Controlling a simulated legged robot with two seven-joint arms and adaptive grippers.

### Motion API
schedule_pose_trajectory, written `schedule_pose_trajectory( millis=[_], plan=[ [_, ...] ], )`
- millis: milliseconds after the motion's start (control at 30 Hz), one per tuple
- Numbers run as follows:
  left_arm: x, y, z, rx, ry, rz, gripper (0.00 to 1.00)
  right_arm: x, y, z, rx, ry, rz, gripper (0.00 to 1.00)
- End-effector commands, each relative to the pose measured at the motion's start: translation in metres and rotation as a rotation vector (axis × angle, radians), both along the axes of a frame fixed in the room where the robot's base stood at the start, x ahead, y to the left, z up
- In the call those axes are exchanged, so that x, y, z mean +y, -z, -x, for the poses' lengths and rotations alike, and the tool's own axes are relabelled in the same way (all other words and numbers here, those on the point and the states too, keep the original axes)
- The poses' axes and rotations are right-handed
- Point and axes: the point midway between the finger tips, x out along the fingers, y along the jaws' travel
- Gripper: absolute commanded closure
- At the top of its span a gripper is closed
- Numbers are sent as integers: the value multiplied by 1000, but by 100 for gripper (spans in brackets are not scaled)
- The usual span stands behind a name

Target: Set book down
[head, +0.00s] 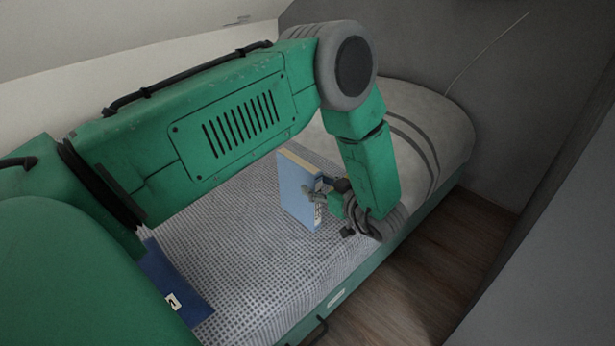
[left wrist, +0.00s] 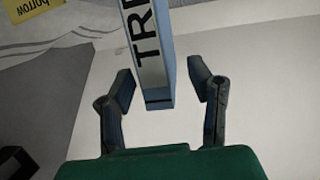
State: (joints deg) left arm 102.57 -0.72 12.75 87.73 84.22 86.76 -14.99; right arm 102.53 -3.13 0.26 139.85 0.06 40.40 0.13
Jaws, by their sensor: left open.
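A light blue book (head: 297,190) stands upright on the bed's patterned cover in the head view. My left gripper (head: 322,192) is at its right-hand edge, with the arm reaching over the bed from the left. In the left wrist view the book's spine (left wrist: 148,45), with large dark letters on white, lies between the two fingers of the left gripper (left wrist: 165,88). The fingers are open, with a gap on each side of the spine. Whether the book's lower edge fully rests on the cover is hard to tell. My right gripper is not in view.
The bed (head: 245,245) has a green frame with a rolled grey bedding piece (head: 425,125) at its far end. A dark blue book (head: 175,285) lies at the near left. A yellow item (left wrist: 32,10) shows in the left wrist view. Wooden floor (head: 440,260) is clear at right.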

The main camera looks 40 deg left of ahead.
Motion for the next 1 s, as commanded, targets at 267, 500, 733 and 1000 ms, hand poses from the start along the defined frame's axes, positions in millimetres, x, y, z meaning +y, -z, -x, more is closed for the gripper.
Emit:
schedule_pose_trajectory(
  millis=[267,500,733,1000],
  plan=[
    [-48,-13,8,0,1,0,53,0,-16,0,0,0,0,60],
    [-59,-15,10,0,1,0,53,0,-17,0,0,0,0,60],
    [-55,14,10,72,266,39,53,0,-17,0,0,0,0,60],
    [-92,111,116,549,937,396,53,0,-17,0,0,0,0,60]
  ],
)
